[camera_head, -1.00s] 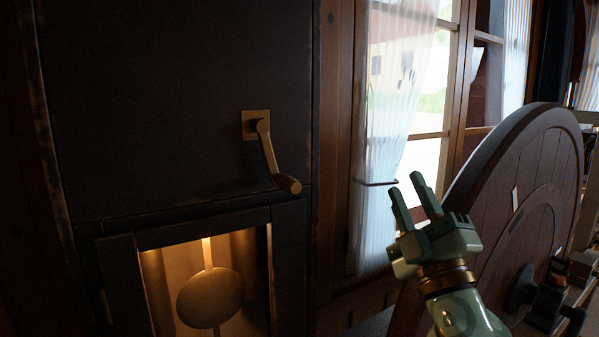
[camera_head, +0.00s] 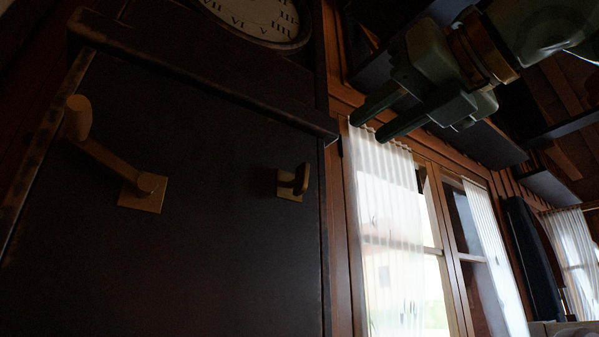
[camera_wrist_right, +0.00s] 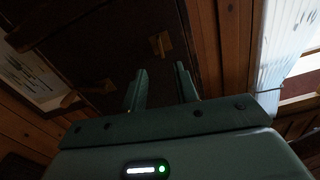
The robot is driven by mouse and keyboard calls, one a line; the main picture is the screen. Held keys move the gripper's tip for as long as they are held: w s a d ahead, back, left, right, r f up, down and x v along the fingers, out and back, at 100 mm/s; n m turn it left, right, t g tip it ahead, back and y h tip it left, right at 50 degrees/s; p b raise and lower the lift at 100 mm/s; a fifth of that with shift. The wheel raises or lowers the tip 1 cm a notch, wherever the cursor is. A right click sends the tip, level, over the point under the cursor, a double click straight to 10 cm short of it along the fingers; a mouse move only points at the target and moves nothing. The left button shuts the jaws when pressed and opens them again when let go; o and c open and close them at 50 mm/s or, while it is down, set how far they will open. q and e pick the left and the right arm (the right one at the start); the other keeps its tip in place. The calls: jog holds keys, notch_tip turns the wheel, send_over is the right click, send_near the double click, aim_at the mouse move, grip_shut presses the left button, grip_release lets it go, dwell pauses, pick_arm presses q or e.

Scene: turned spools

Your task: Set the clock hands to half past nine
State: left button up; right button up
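The clock's pale dial (camera_head: 252,14) with Roman numerals shows only its lower part at the top edge of the head view; I make out no hands on it. Below it, on the dark clock case (camera_head: 215,260), a brass crank (camera_head: 112,160) angles up to the left from its square plate. A smaller brass fitting (camera_head: 292,182) with a short dark knob sits to its right. My right gripper (camera_head: 367,124) is open and empty, up in front of the window's top, right of the case. The right wrist view shows its parted fingers (camera_wrist_right: 161,86). My left gripper is out of view.
A jutting ledge (camera_head: 215,85) runs across the case under the dial. A window with white curtains (camera_head: 385,230) is right of the case. Dark ceiling beams (camera_head: 490,145) are at the upper right. In the right wrist view, a brass piece (camera_wrist_right: 161,44) shows beyond the fingers.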

aim_at(308, 167)
jog(key=p+x, duration=0.4)
jog(key=x, duration=1)
jog(key=shift+w+a, duration=0.3)
jog(key=shift+w+a+f+p, duration=0.1)
jog(key=shift+w+a+p, duration=0.25)
jog(key=shift+w, duration=0.15)
grip_shut()
